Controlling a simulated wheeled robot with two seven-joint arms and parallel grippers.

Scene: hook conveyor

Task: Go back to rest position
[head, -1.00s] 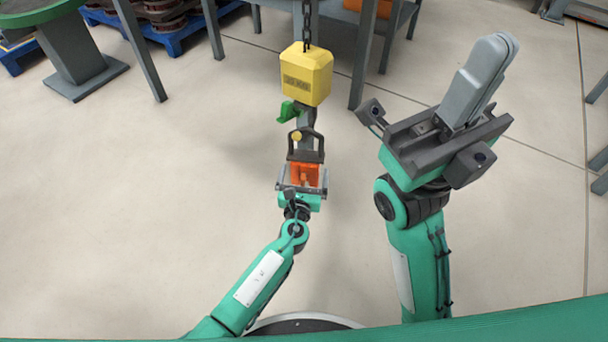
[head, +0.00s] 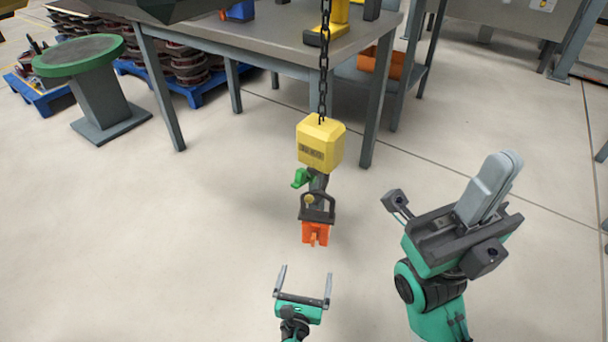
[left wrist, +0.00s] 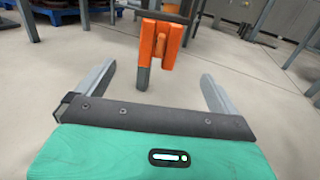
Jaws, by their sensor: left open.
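My left gripper (head: 304,285) is open and empty, below and apart from an orange part (head: 315,233) with a dark handle. The orange part hangs under the yellow hoist block (head: 320,145), with a green piece (head: 301,178) beside the hook. In the left wrist view the orange part (left wrist: 160,46) shows ahead between the two spread fingers (left wrist: 155,90), touching neither. My right gripper (head: 488,190) is raised at the right; its grey fingers lie close together, and I cannot tell whether they are shut.
A chain (head: 323,75) holds the hoist block in front of a grey table (head: 275,40). The floor around my grippers is clear.

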